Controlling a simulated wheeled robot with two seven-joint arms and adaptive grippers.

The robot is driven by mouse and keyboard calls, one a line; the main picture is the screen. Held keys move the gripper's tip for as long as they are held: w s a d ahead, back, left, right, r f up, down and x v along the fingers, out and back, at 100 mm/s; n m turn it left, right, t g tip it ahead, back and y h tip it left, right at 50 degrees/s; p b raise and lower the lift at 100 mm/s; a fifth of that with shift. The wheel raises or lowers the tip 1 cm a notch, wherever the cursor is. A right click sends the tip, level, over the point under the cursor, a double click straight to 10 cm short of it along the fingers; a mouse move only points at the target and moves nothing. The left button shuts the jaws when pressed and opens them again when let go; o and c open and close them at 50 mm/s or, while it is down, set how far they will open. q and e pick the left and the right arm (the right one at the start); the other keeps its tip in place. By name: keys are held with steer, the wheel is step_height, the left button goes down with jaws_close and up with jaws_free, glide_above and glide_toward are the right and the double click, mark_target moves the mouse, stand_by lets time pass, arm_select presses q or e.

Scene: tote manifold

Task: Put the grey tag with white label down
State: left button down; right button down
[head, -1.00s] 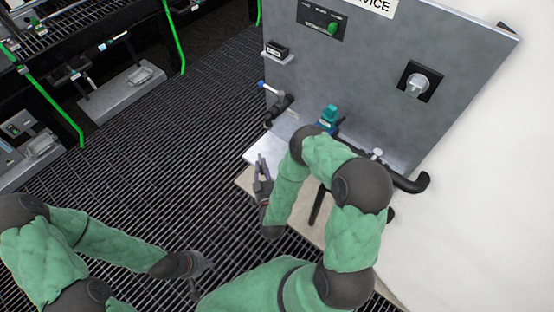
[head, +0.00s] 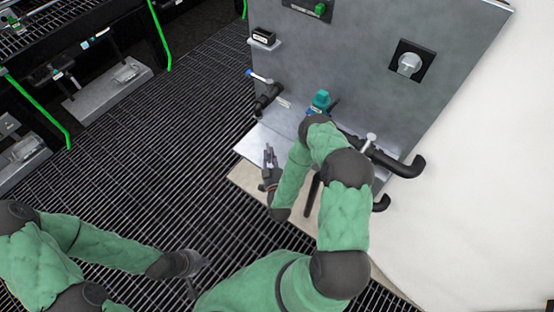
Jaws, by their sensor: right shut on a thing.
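My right gripper (head: 269,158) is over the pale metal ledge (head: 252,142) at the foot of the grey panel. It is shut on the grey tag with white label, but the tag is too small and too covered by the fingers to make out clearly. I cannot tell whether the tag touches the ledge. My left gripper (head: 201,277) hangs low over the dark grating, far from the panel. Its fingers look spread and nothing shows between them.
The grey panel (head: 350,75) carries a black pipe fitting with a blue end (head: 267,92), a teal-topped valve (head: 320,101), a bent black pipe (head: 400,167) and a round socket (head: 409,64). A small black box (head: 263,37) sits on a bracket. Open grating (head: 160,170) lies left.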

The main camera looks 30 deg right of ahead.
steer(key=d+f, duration=0.1)
steer(key=f, duration=0.1)
steer(key=w+d+f+b, duration=0.1)
steer(key=d+f, duration=0.1)
steer(key=w+d+f+b, duration=0.1)
steer(key=f, duration=0.1)
steer(key=shift+w+d, duration=0.2)
steer(key=shift+d, duration=0.05)
step_height(320, 180, down, 3)
steer(key=shift+d+f+b, duration=0.1)
steer(key=shift+b, duration=0.75)
steer(key=shift+f, duration=0.2)
steer(key=c, duration=1.2)
jaws_free()
steer(key=shift+r, duration=0.2)
